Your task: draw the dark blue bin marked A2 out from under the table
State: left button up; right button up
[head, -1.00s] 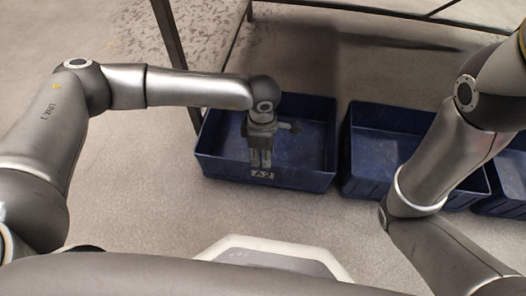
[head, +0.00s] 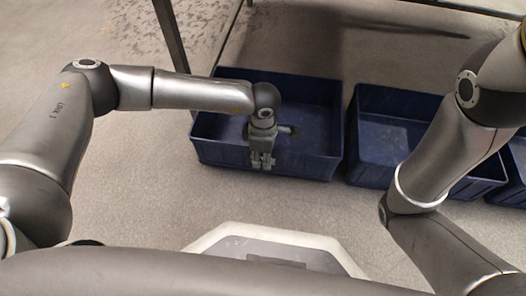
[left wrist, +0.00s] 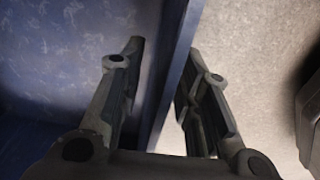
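The dark blue bin marked A2 (head: 311,164) is the leftmost bin in the head view, on the floor beside a table leg. Its label, seen earlier on the front wall, is now hidden behind my left gripper (head: 262,164). That gripper points down at the middle of the bin's front wall. In the left wrist view my left gripper (left wrist: 166,50) is open, one finger inside the bin and one outside. The bin's wall (left wrist: 172,75) runs between them, with a gap showing on the inner side. The bin looks empty. My right gripper is out of view.
A second blue bin (head: 385,135) stands close to the right of A2, with a third (head: 517,160) further right, partly behind my right arm. A dark table leg (head: 171,42) rises at the bin's back left corner. The grey floor (head: 150,180) in front is clear.

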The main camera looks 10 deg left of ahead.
pick_arm(q)
jog(key=shift+f, duration=0.7)
grip_shut()
